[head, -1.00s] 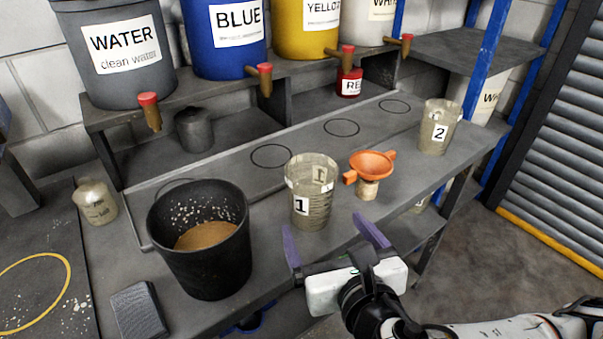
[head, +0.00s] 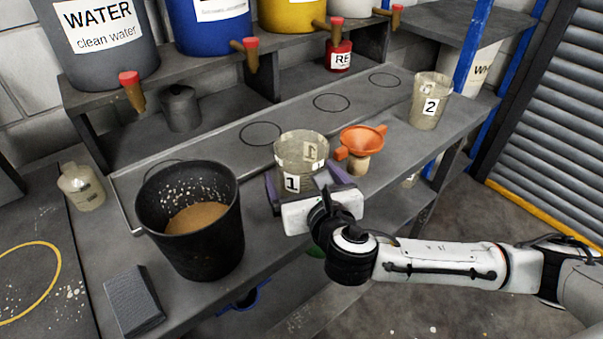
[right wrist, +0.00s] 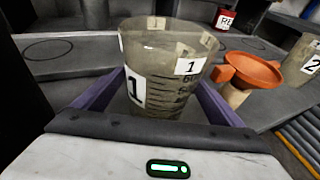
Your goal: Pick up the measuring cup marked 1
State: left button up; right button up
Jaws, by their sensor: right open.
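The measuring cup marked 1 (head: 301,151) is translucent with scale lines and stands upright on the bench in the middle of the head view. In the right wrist view the cup (right wrist: 163,75) fills the centre. My right gripper (head: 308,185) is open, with its purple fingers on either side of the lower part of the cup. The right wrist view shows the fingers (right wrist: 160,92) flanking it, and I cannot tell whether they touch it. The gripper hides the cup's base in the head view. My left gripper is not in view.
An orange funnel (head: 361,143) stands close to the cup's right. The cup marked 2 (head: 430,101) is farther right. Drums with spigots line the shelf behind.

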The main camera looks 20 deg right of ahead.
jog(key=c, duration=1.1)
